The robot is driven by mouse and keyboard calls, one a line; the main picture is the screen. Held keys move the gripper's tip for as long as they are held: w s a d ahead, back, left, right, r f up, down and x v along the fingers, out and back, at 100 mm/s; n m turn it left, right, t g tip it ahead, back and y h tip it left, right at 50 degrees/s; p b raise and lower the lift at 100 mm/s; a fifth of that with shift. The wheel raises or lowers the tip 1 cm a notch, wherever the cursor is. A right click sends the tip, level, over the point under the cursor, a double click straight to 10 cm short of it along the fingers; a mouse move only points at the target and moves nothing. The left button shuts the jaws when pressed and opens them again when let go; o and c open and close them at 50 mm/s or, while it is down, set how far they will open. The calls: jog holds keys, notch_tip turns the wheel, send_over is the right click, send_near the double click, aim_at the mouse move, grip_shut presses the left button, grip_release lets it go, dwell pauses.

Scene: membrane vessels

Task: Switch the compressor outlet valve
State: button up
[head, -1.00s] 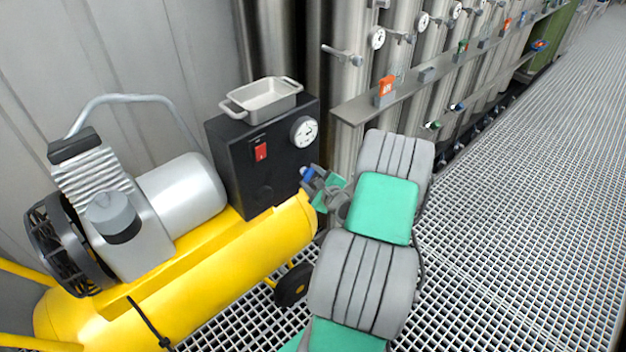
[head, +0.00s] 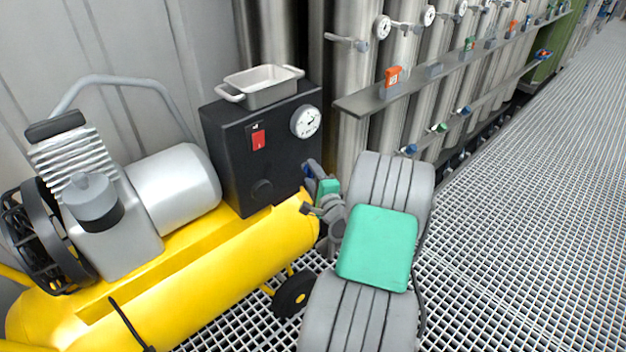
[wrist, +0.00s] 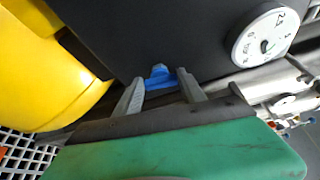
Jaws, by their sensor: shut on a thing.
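The compressor outlet valve's blue handle (wrist: 158,76) is on the lower front of the black control box (head: 262,150), at the box's right side in the head view. In the wrist view my gripper (wrist: 161,79) has one finger on each side of the blue handle and is shut on it. In the head view my gripper (head: 312,188) is at the box's lower right edge, and only a bit of blue shows beside its fingers. The fingers hide part of the handle, and its exact angle is hard to tell.
The yellow compressor tank (head: 215,275) lies just below and left of my gripper. A round gauge (head: 306,121) and a red switch (head: 259,140) are on the box, with a grey tray (head: 264,87) on top. Steel vessels stand behind. The grating floor (head: 520,230) at right is clear.

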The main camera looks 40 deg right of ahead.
dwell(0.4)
jog(key=o, duration=1.4)
jog(key=shift+c, duration=0.2)
jog(key=v, duration=0.7)
jog(key=shift+s, duration=0.4)
jog(key=shift+a, duration=0.15)
